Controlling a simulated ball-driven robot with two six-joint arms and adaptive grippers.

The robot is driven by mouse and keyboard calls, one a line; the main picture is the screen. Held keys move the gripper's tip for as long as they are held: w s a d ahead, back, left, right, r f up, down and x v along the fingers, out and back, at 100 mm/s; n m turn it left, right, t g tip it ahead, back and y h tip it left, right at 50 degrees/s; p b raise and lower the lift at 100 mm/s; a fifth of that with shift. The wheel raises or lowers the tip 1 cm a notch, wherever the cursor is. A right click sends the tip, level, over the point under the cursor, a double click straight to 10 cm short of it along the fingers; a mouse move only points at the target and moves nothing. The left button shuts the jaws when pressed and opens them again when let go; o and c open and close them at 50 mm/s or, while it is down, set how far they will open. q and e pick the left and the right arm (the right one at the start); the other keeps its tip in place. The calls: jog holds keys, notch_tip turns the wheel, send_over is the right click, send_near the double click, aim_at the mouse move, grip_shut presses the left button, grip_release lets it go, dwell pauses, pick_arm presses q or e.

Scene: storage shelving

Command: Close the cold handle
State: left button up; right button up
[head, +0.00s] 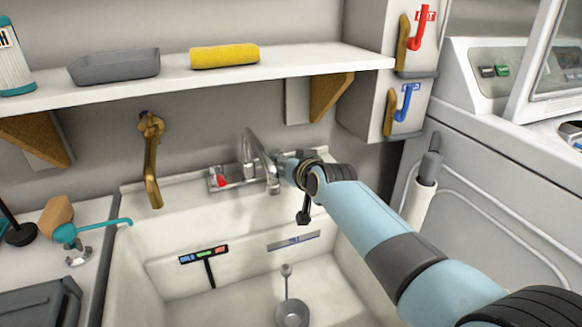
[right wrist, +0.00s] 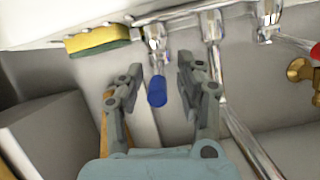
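The cold handle is a short lever with a blue tip (right wrist: 157,92) on the chrome faucet, seen in the right wrist view. It points toward my right gripper (right wrist: 160,68). The gripper's two fingers stand open on either side of the blue tip, with a gap visible on both sides. In the head view my right gripper (head: 284,167) is at the right end of the faucet (head: 258,160) and hides the cold handle. The red-tipped hot handle (head: 219,179) is at the faucet's left end. My left gripper is in neither view.
The white sink basin (head: 165,240) lies below the faucet. A shelf (head: 190,87) above holds a grey tray (head: 115,66) and a yellow roll (head: 224,56). A yellow-green sponge (right wrist: 97,42) is close beside the cold handle. A brass spout (head: 152,165) hangs left.

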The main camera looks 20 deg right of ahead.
jog(key=v, duration=1.2)
